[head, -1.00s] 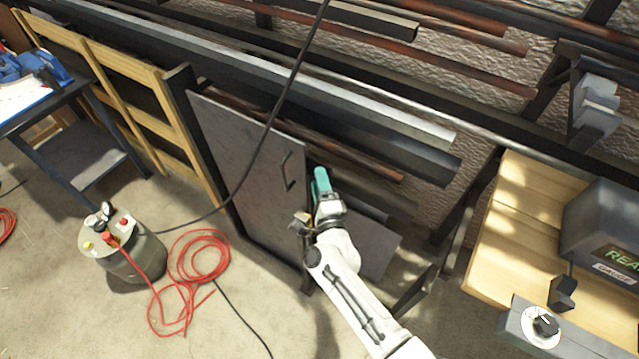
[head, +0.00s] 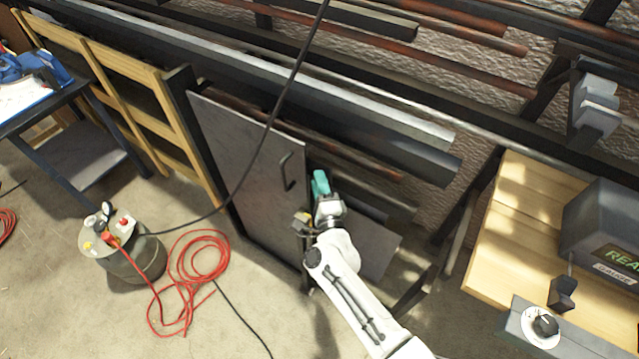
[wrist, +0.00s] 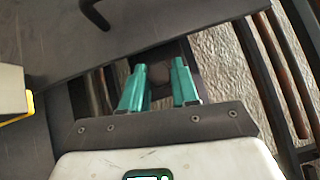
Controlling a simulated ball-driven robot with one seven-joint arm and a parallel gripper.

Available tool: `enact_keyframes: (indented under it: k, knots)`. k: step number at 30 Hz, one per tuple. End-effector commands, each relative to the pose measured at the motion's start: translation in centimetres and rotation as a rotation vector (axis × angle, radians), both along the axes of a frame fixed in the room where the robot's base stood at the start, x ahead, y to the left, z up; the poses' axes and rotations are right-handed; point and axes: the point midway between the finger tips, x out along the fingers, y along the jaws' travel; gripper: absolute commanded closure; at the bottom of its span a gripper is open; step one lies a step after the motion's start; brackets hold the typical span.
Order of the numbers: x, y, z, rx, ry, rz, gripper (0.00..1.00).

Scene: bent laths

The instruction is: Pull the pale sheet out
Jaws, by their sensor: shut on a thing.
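A grey flat panel with a dark bar handle (head: 250,170) stands upright, tilted, at the front of the rack. It also spans the top of the wrist view (wrist: 140,35). A plain lighter grey sheet (head: 380,252) shows low in the rack, right of my gripper, partly behind my arm. I cannot tell which is the pale sheet. My gripper (head: 321,184) has teal fingers beside the panel's right edge. In the wrist view, the fingers (wrist: 159,83) are a little apart, just below the panel's edge, with a dark piece between them. What they grip is not clear.
Long dark bars (head: 430,150) and rusty rods lie above on the rack. A wooden bench (head: 490,240) with a grey box (head: 605,225) stands at right. A grey canister (head: 130,260) and red hose (head: 200,255) lie on the floor at left. A black cable crosses the panel.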

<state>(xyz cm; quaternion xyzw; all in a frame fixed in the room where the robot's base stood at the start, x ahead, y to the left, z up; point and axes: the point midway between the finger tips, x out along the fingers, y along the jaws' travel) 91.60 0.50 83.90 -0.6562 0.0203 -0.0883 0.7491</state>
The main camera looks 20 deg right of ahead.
Motion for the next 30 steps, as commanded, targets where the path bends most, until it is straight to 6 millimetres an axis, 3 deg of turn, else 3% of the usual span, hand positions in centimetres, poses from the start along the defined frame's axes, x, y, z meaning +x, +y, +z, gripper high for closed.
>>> enact_keyframes:
  k: [8, 24, 30]
  knots:
    - [-2.2, -1.5, -0.4, 0.000, 0.005, -0.001, 1.00]
    - [-14.8, -10.5, -1.0, -0.002, 0.008, -0.001, 1.00]
    - [-18.1, -13.0, -0.8, -0.001, 0.006, 0.001, 1.00]
